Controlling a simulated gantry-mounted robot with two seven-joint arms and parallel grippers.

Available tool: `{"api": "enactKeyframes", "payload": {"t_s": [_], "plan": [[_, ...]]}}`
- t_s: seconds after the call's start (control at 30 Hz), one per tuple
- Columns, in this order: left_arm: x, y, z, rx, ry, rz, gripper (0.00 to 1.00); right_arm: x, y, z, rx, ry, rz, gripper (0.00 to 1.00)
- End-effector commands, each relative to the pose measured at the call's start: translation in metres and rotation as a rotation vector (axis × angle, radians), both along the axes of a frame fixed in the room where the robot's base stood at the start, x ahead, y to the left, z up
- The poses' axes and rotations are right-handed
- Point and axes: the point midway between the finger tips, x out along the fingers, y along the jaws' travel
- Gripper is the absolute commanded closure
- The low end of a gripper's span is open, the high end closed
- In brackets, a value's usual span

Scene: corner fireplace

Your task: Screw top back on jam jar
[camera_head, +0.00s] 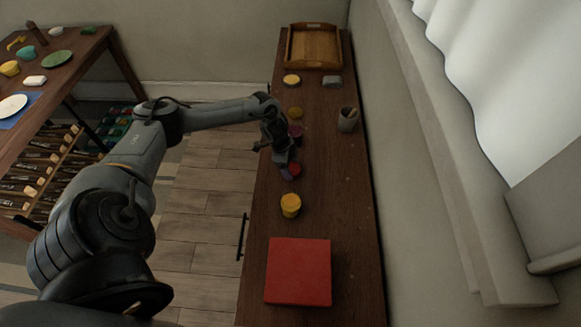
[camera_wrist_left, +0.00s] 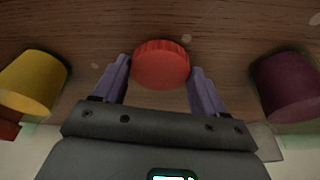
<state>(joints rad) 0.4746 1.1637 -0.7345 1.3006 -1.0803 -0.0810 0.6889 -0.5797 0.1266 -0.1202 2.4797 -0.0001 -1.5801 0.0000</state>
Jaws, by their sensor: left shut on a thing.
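My left gripper (camera_head: 290,167) is low over the narrow dark wooden counter, its purple fingers on either side of a round red ribbed lid (camera_head: 296,169). In the left wrist view the lid (camera_wrist_left: 160,65) sits between the two fingertips, and the gripper is shut on it. Whether a jar stands under the lid is hidden. A yellow jar-like pot (camera_head: 290,205) stands on the near side of the gripper and also shows at the left of the wrist view (camera_wrist_left: 35,84). A dark purple pot (camera_head: 295,131) stands on the far side, at the wrist view's right (camera_wrist_left: 288,86). My right gripper is not in view.
A flat red square (camera_head: 298,272) lies on the near counter. A wall borders the right side.

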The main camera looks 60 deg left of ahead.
Motion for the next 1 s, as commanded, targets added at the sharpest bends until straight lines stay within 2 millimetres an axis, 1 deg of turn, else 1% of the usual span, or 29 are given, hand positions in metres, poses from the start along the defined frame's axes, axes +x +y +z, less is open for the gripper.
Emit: {"api": "enactKeyframes", "payload": {"t_s": [0.17,0.5,0.7,0.9,1.0], "plan": [[0.001,0.001,0.027,0.002,-0.003,-0.002,0.56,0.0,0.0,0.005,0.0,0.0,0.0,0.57],[0.001,0.0,0.105,0.003,-0.004,-0.003,0.56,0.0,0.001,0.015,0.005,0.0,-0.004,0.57],[0.001,0.0,0.143,0.001,-0.004,0.0,0.56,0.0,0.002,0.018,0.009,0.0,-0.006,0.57],[0.001,0.0,0.167,0.001,-0.002,0.0,0.56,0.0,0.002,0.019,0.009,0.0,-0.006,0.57],[0.0,0.0,0.172,0.001,-0.001,0.0,0.56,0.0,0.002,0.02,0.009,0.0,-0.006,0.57]]}}
